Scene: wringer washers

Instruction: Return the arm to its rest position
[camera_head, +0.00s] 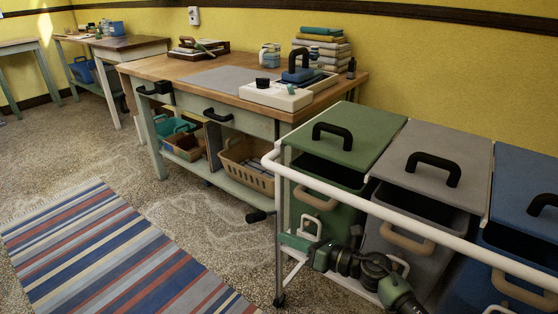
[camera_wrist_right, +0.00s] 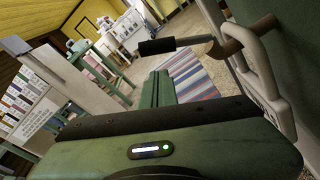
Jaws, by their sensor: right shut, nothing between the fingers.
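My right arm (camera_head: 372,272) comes in at the lower right of the head view, low beside the white-framed cart. My right gripper (camera_head: 296,242) is green and points left, near the cart's front upright and a white loop handle. In the right wrist view the gripper's green fingers (camera_wrist_right: 163,88) are together with nothing between them. In the head view the fingertips are small and close to the white frame. I cannot tell whether they touch it. My left gripper does not show.
The cart's white rail (camera_head: 400,228) runs just above my arm. Its bins have green (camera_head: 345,135), grey (camera_head: 432,165) and blue lids. A black grip (camera_wrist_right: 155,46) sticks out near my fingers. A wooden-topped workbench (camera_head: 160,68) stands behind. The striped rug (camera_head: 110,250) is clear.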

